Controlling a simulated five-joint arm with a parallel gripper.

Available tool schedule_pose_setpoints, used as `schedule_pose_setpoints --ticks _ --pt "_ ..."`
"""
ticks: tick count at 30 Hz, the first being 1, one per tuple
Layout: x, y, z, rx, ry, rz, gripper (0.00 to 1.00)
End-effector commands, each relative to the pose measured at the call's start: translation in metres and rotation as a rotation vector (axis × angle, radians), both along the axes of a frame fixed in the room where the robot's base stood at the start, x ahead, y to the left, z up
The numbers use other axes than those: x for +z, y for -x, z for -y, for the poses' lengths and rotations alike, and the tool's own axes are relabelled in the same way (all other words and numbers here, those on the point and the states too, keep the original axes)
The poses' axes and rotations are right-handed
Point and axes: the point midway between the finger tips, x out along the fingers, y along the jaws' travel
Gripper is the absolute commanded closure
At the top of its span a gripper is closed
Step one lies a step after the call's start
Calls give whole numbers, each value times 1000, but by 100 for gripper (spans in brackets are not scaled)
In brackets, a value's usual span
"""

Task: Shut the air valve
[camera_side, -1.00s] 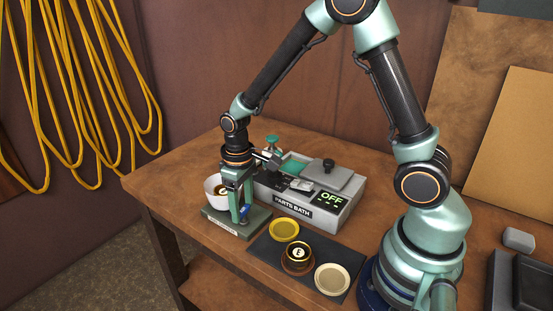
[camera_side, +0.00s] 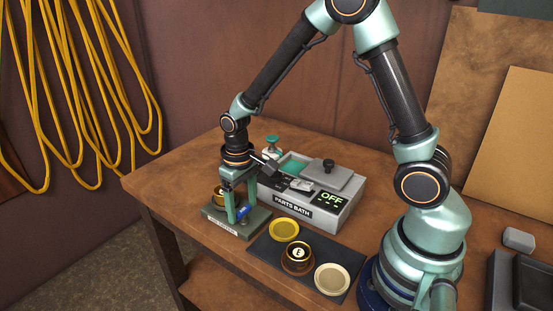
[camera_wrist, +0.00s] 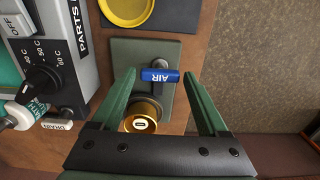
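The air valve has a blue handle (camera_wrist: 160,75) marked AIR, on a green base plate (camera_wrist: 125,50). In the wrist view the handle lies crosswise between my two green fingers. My gripper (camera_side: 239,205) points down in the side view. A brass round part (camera_wrist: 140,118) stands on the plate near the left finger, partly hidden.
The grey parts bath (camera_side: 315,205) reads OFF and stands close to the right. In front, a dark mat (camera_side: 262,250) holds a yellow dish (camera_side: 284,229), a brass part (camera_side: 297,258) and a cream dish (camera_side: 332,279). The left bench corner is clear.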

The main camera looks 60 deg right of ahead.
Motion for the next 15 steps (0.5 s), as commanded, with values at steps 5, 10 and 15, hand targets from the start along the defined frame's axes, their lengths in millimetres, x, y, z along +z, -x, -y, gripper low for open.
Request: schedule_pose_setpoints --ticks 5,10,15 --pt "0 0 0 2 0 0 7" --pt "1 0 0 2 0 1 7" --pt "14 -1 0 2 0 5 7"
